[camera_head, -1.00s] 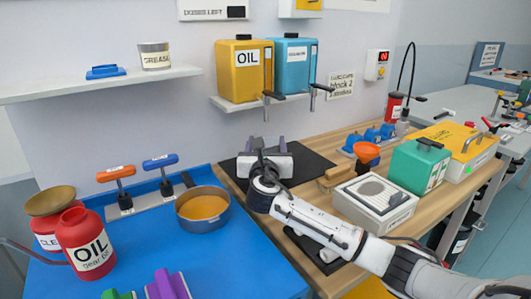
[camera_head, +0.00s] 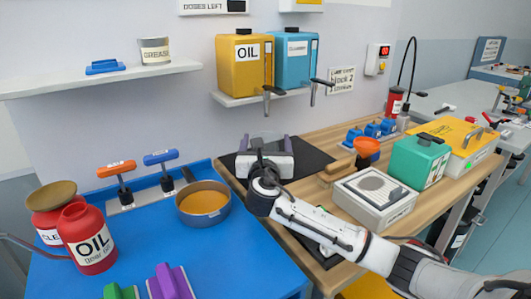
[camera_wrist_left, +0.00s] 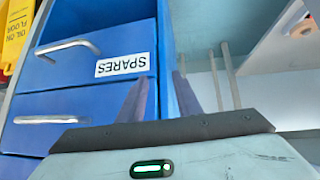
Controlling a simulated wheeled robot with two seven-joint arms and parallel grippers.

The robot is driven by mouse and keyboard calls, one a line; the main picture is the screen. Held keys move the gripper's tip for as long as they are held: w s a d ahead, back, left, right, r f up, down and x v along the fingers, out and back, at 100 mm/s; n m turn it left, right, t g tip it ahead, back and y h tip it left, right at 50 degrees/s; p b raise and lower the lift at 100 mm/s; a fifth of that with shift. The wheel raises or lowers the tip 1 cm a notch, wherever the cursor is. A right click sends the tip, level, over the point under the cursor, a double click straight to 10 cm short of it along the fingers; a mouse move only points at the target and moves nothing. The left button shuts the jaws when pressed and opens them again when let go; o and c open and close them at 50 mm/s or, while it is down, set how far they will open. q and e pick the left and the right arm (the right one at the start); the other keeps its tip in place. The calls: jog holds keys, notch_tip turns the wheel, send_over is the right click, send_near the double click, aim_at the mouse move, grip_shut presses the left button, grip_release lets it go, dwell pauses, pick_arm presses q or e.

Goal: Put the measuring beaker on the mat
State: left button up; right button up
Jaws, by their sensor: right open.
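The dark mat (camera_head: 316,162) lies on the wooden bench top, just right of the blue table. My right gripper (camera_head: 265,143) is over the left part of the mat, pointing away from the camera. Its two purple-grey fingers are wide apart. The white gripper body and wrist hide most of what lies between and beyond the fingers. I cannot make out the measuring beaker in either view. In the left wrist view my left gripper (camera_wrist_left: 160,82) has its fingers apart with nothing between them, in front of blue drawers labelled SPARES (camera_wrist_left: 80,85).
Left of my right arm stand a pan (camera_head: 203,203) and a red oil can (camera_head: 88,240) on the blue table (camera_head: 235,265). A shelf with taps (camera_head: 258,94) hangs above.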

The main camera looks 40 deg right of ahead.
jog(key=v, duration=0.9)
jog(key=shift+s+a, duration=0.15)
jog(key=shift+s, duration=0.05)
